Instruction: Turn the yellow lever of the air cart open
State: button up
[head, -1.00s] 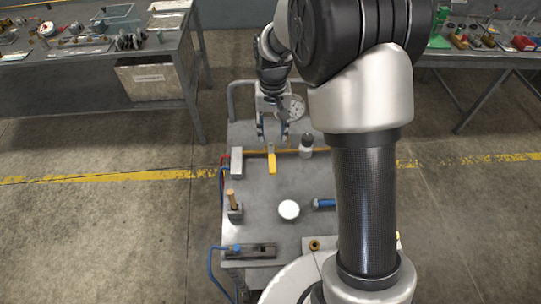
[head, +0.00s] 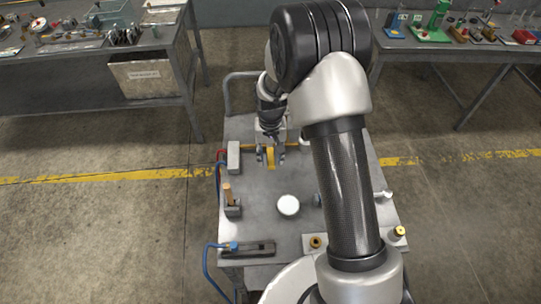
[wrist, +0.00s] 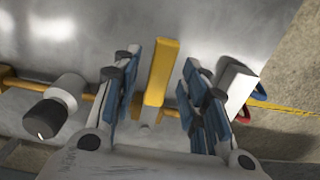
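The yellow lever (head: 271,159) is on the far part of the grey air cart (head: 262,225), joined to a thin yellow pipe. In the wrist view the lever (wrist: 161,70) is a flat bar standing across the yellow pipe (wrist: 22,84). My gripper (head: 272,152) is open, with one finger on each side of the lever. In the wrist view a gap shows between the lever and each blue-padded finger of my gripper (wrist: 161,60). I cannot tell how deep the lever sits between the fingers.
A pale block (head: 233,155) with red and blue hoses stands left of the lever. A white-and-black cylinder (wrist: 60,96) sits on the pipe's other side. A white disc (head: 288,206) and a wooden-handled piece (head: 227,195) are nearer. Cluttered benches stand behind.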

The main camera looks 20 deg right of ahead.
jog(key=shift+c, duration=0.4)
grip_shut()
dwell(0.4)
